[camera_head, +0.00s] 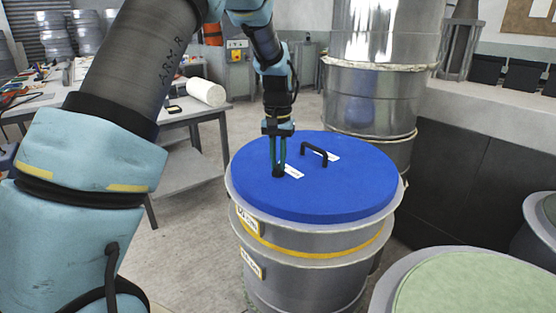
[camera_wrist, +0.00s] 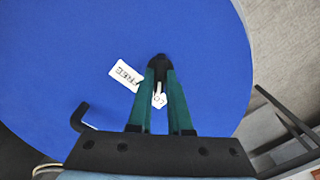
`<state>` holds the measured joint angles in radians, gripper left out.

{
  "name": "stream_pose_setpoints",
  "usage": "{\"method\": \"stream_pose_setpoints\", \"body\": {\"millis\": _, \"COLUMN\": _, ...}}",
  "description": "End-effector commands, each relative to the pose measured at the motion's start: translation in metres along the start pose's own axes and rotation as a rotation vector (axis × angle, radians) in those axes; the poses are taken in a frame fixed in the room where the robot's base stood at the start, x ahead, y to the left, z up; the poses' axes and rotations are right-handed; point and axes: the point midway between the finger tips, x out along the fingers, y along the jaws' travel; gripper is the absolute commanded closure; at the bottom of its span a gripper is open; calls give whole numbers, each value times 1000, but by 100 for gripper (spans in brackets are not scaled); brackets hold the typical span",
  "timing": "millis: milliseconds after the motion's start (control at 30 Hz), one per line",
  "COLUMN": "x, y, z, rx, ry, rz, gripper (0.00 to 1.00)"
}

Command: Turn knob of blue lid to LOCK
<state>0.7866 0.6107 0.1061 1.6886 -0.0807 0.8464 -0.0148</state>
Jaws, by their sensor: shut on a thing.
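The round blue lid (camera_head: 345,194) lies flat on a grey metal drum (camera_head: 305,282); it also fills much of the wrist view (camera_wrist: 60,40). A small black knob (camera_head: 279,175) stands on its left part and shows between the fingertips in the wrist view (camera_wrist: 160,60). My gripper (camera_head: 279,168) points down with its green fingers shut on the knob, also in the wrist view (camera_wrist: 160,74). A white label (camera_wrist: 125,76), apparently reading FREE, lies left of the knob. Another label (camera_wrist: 158,97) is partly hidden between the fingers. The knob's pointing direction cannot be told.
A black bar handle (camera_head: 314,151) rises from the lid beside the knob, with a white label by it. A tall shiny metal drum (camera_head: 372,95) stands behind. A green-topped drum (camera_head: 470,290) is at front right. A workbench (camera_head: 190,112) stands left.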

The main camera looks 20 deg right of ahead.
Motion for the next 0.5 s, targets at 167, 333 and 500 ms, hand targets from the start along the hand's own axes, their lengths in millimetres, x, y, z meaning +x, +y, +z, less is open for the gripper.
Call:
{"method": "stream_pose_setpoints", "body": {"millis": 167, "x": 0, "y": 0, "z": 0, "rx": -25, "ry": 0, "rz": 0, "gripper": 100}}
{"method": "stream_pose_setpoints", "body": {"millis": 333, "x": 0, "y": 0, "z": 0, "rx": -31, "ry": 0, "rz": 1, "gripper": 100}}
{"method": "stream_pose_setpoints", "body": {"millis": 500, "x": 0, "y": 0, "z": 0, "rx": -30, "ry": 0, "rz": 1, "gripper": 100}}
